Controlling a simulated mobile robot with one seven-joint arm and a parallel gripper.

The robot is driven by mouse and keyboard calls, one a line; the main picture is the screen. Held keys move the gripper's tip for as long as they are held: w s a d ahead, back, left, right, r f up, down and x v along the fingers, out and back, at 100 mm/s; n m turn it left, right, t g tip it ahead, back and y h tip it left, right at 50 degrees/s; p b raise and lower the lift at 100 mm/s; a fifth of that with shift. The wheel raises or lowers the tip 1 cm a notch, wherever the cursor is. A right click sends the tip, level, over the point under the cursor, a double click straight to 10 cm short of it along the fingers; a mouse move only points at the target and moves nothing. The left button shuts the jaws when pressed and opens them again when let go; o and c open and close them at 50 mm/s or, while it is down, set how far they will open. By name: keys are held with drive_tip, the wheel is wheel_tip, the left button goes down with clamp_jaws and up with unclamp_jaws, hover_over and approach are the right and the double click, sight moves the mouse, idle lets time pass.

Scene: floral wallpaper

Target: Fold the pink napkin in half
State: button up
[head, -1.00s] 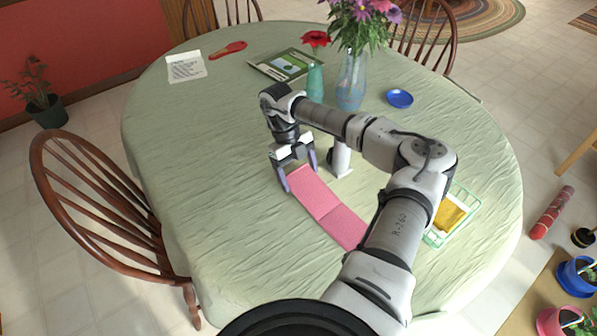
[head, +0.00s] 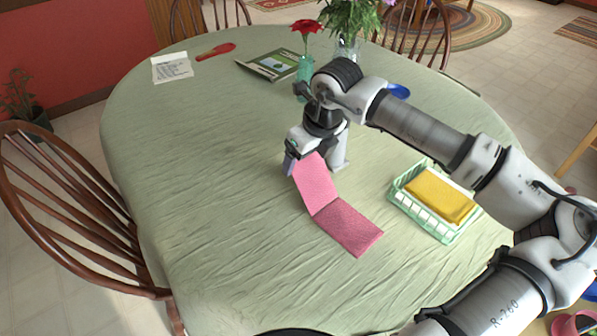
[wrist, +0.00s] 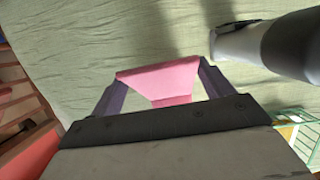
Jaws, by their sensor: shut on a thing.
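The pink napkin (head: 347,226) lies on the green tablecloth, with a crease across its middle. Its far half slants up from the crease to my gripper (head: 303,165), so the far edge is off the table. The near half lies flat. In the wrist view, the napkin's edge (wrist: 158,74) spans between the two purple-grey fingers of my gripper (wrist: 157,84), which is shut on it. In the head view the fingertips are partly hidden behind the raised half and the wrist.
A green basket (head: 425,217) with a folded yellow cloth (head: 440,196) stands right of the napkin. The tablecloth (head: 215,210) is clear to the left.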

drive_tip(key=s+d+t+y+b, duration=0.1)
drive_tip(key=b, duration=0.2)
drive_tip(key=s+d+t+y+b, duration=0.1)
drive_tip(key=s+b, duration=0.1)
drive_tip(key=b, duration=0.2)
drive_tip(key=s+d+t+y+b, duration=0.1)
drive_tip(key=t+b, duration=0.1)
drive_tip(key=b, duration=0.2)
drive_tip(key=shift+s+d+r, duration=0.15)
drive_tip(key=shift+d+r, duration=0.15)
drive_tip(key=shift+d, duration=0.05)
drive_tip(key=s+d+f+t+y+b, duration=0.1)
drive_tip(key=s+d+t+y+b, duration=0.4)
drive_tip(key=b, duration=1.1)
drive_tip(key=shift+s+d+b, duration=0.3)
drive_tip(key=shift+s+b, duration=0.05)
drive_tip(key=shift+s, duration=0.6)
drive_tip(key=shift+f, duration=0.1)
